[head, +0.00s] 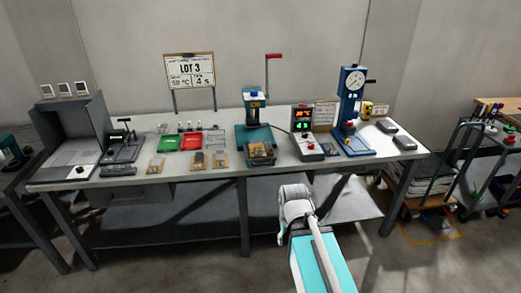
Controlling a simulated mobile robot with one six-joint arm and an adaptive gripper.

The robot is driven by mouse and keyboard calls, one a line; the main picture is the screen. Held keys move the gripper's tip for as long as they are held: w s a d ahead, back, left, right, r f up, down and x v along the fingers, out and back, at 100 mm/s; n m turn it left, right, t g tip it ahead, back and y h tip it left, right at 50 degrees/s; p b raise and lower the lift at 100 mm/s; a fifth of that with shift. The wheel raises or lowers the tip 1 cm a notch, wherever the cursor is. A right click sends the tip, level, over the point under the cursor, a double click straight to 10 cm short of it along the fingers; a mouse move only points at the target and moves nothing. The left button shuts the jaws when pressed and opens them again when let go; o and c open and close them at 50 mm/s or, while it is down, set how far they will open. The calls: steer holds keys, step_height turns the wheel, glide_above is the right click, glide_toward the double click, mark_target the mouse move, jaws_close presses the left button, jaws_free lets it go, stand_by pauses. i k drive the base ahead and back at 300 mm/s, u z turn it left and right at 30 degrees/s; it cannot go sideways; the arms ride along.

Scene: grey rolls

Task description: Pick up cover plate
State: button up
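I cannot single out the cover plate for certain. Small flat parts lie at the front middle of the workbench (225,180), among them a tan-based piece (157,165), another tan-based piece (198,161) and a third (221,159). Two dark grey flat blocks (403,142) lie at the right end of the bench; they are too small to identify. My arm rises from the bottom centre, and its pale joint stands in front of the bench, apart from the parts on it. My gripper's fingers cannot be made out.
A green tray (168,144) and a red tray (191,142) lie left of centre. A teal press (254,120) with a red-handled lever and a blue gauge stand (351,105) rise at the back. A control box (306,145) stands between them. A cart (443,170) stands right.

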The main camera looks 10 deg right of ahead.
mark_target(253, 145)
steer(key=u, duration=0.1)
steer(key=i, duration=1)
steer(key=z, duration=0.1)
